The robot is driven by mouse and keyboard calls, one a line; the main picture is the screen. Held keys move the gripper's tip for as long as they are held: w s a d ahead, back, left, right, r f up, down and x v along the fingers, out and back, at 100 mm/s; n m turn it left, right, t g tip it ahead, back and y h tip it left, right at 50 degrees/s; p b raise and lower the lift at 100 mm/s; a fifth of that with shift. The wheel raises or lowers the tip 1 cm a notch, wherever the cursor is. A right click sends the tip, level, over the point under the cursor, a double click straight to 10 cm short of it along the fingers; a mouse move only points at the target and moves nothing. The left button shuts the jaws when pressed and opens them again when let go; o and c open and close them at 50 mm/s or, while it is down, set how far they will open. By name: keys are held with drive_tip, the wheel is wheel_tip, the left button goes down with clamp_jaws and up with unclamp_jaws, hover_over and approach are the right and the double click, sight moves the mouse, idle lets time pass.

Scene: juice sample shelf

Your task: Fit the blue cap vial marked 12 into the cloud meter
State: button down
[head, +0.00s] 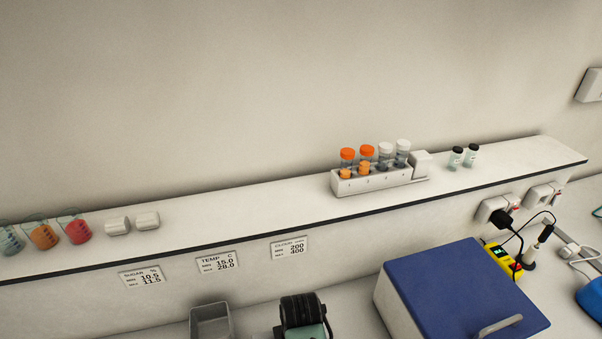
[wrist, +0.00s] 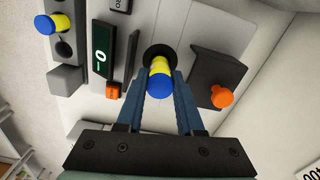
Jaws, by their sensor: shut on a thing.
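In the wrist view my gripper (wrist: 161,78) has its blue fingers shut on a vial with a blue cap (wrist: 158,88) and a yellow body. The number on it cannot be read. The vial's lower end points at a dark round port (wrist: 158,51) in a pale instrument, which looks like the cloud meter (wrist: 88,92). The yellow body overlaps the port's rim in the picture; I cannot tell how deep it sits. The meter has a dark display (wrist: 101,50) reading 0 and an orange button (wrist: 112,91).
Beside the port stands a dark block with an orange knob (wrist: 221,96). Another blue and yellow piece (wrist: 47,23) sits at upper left. In the head view, a rack (head: 372,180) of orange- and white-capped vials stands on the shelf, above a blue-lidded box (head: 455,290).

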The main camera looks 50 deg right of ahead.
drive_tip(key=shift+f+b, duration=1.4)
drive_tip(key=shift+f, duration=1)
idle(0.8)
drive_tip(key=shift+c, duration=2.3)
unclamp_jaws()
wheel_tip(320, 180, up, 13)
drive_tip(key=shift+r+b, duration=0.1)
drive_tip(key=shift+b, duration=0.2)
drive_tip(key=shift+w, duration=0.1)
